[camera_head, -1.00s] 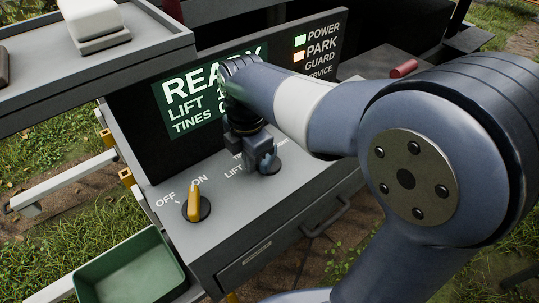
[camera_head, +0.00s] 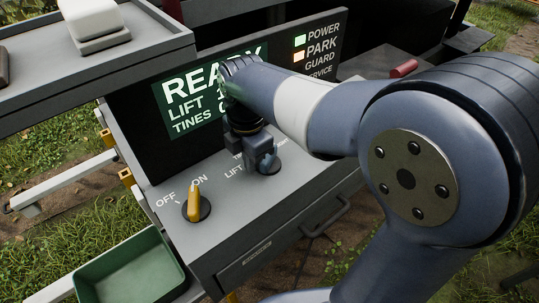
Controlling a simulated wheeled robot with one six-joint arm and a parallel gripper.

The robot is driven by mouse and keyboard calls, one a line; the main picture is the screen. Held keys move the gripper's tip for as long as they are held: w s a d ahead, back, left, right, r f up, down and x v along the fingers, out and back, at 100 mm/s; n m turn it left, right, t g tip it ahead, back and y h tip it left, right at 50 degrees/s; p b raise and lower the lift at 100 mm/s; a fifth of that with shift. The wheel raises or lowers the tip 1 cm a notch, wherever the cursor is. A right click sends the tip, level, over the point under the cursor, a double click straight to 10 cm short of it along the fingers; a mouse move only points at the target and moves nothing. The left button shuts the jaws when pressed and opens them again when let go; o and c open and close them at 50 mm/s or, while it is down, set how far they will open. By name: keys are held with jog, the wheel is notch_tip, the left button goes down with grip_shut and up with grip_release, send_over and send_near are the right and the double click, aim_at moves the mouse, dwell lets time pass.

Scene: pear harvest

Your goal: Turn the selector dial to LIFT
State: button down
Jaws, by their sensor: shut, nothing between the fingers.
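The selector dial (camera_head: 271,167) is a dark round base on the console top, to the right of the LIFT label. My gripper (camera_head: 266,163) points down over it, and its fingers hide the dial's handle and part of the lettering. The fingers look close together at the dial; whether they touch it cannot be told. Where the dial points is hidden. The green screen (camera_head: 190,112) reads READY, with LIFT and TINES lines partly covered by my arm.
A yellow switch (camera_head: 194,203) with OFF and ON labels stands left on the console (camera_head: 225,215). A green bin (camera_head: 130,270) is at lower left. A grey shelf (camera_head: 150,45) juts out at upper left. Indicator lights (camera_head: 299,48) beside POWER and PARK are lit. A drawer handle (camera_head: 327,217) is on the front.

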aim_at(266, 181)
jog(key=shift+s+d, duration=0.35)
jog(key=shift+s, duration=0.4)
jog(key=shift+s+d, duration=0.45)
jog(key=shift+d, duration=0.25)
jog(key=shift+s+d, duration=0.3)
jog(key=shift+d, duration=0.25)
